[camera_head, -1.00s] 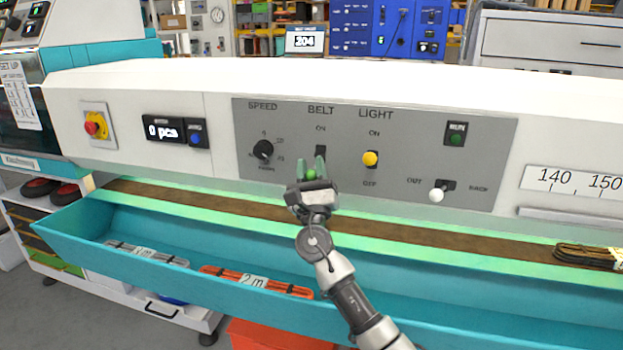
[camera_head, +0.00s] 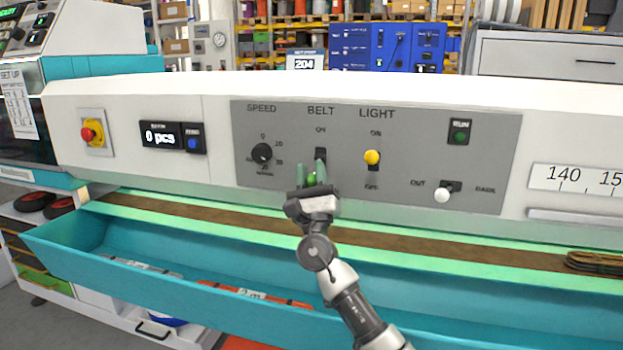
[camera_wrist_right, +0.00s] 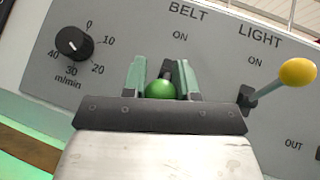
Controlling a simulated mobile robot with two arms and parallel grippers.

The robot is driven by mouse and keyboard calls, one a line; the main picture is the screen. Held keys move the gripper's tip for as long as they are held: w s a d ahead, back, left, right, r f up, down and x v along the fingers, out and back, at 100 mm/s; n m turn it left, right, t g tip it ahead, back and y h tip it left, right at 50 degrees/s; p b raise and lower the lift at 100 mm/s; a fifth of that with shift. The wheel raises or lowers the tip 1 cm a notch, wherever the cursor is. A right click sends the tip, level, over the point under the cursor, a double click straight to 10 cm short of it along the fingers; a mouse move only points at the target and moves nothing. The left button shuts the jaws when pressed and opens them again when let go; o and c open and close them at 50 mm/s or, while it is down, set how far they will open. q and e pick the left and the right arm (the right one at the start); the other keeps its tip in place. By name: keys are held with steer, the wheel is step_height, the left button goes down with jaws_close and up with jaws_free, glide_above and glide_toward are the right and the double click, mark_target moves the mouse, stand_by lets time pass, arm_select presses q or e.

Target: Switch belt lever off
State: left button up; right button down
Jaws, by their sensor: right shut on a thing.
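The belt lever has a green ball knob (camera_head: 311,180), which stands out below the ON mark in the BELT column of the grey control panel (camera_head: 410,190). My right gripper (camera_head: 312,174) comes up from below and is shut around this knob. In the right wrist view, the green knob (camera_wrist_right: 160,90) sits between the two green fingers (camera_wrist_right: 160,78), with its dark stem behind it. The mark at the lower end of the belt lever is hidden behind my gripper. My left gripper is not in view.
The light lever with a yellow knob (camera_head: 372,157) is close on the right, and the speed dial (camera_head: 262,153) on the left. A white-knobbed lever (camera_head: 442,195) is farther right. A teal trough (camera_head: 190,290) runs below the panel.

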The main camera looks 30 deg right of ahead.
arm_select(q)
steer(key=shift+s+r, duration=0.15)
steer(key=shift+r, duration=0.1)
arm_select(e)
steer(key=shift+f, duration=0.1)
steer(key=c, duration=0.9)
jaws_free()
steer(key=shift+o, duration=0.2)
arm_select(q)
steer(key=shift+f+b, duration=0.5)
arm_select(e)
steer(key=v, duration=1)
steer(key=shift+s+f, duration=0.25)
steer(key=shift+f, duration=0.05)
steer(key=shift+a, duration=0.15)
